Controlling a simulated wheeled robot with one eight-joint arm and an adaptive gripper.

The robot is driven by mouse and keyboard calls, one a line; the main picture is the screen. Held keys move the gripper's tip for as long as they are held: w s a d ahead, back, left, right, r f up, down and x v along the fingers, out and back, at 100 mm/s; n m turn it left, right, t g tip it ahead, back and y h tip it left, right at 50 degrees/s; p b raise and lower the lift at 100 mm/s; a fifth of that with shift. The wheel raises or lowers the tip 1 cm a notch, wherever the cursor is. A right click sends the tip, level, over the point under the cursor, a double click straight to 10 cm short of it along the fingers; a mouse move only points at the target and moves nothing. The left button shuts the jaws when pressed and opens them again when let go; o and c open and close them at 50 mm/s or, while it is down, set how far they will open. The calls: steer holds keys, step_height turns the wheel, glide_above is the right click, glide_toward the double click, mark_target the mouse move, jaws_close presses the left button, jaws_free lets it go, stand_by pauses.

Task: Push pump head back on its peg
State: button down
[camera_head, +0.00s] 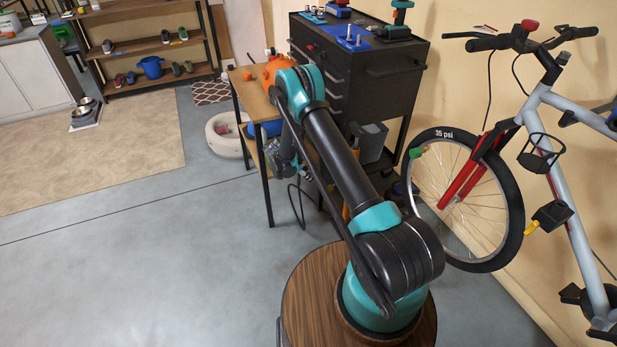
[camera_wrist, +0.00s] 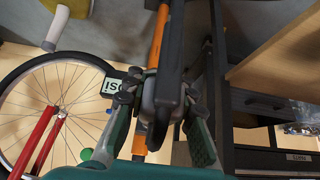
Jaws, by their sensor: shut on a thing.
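In the wrist view my gripper (camera_wrist: 167,90) has its fingers on either side of a dark grey piece (camera_wrist: 165,100), which looks like the pump head, and is shut on it. A long dark bar runs up from this piece, with an orange strip (camera_wrist: 158,35) beside it. In the head view my gripper (camera_head: 284,158) is partly hidden by my arm, near the small wooden table. A thin black hose (camera_head: 295,205) hangs in a loop below it. An orange upright part (camera_head: 346,211), perhaps the pump, shows behind my arm. I cannot make out the peg.
The wooden table (camera_head: 250,95) and black tool cabinet (camera_head: 365,65) stand close to my arm. The bicycle wheel (camera_head: 505,200) is to the right; its tyre also shows in the wrist view (camera_wrist: 18,78). Open floor lies to the left.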

steer(key=shift+a, duration=0.15)
steer(key=shift+w+d, duration=0.3)
steer(key=shift+d, duration=0.6)
steer(key=shift+w+d, duration=0.25)
steer(key=shift+d, duration=0.65)
steer(key=shift+w+d, duration=0.3)
steer(key=shift+d, duration=0.6)
steer(key=shift+d, duration=0.1)
steer(key=shift+w+d, duration=0.2)
steer(key=shift+d, duration=0.3)
steer(key=shift+w+d, duration=0.25)
steer(key=shift+d, duration=0.6)
steer(key=c, duration=1.2)
jaws_free()
steer(key=shift+o, duration=0.3)
steer(key=o, duration=0.8)
steer(key=shift+o, duration=0.2)
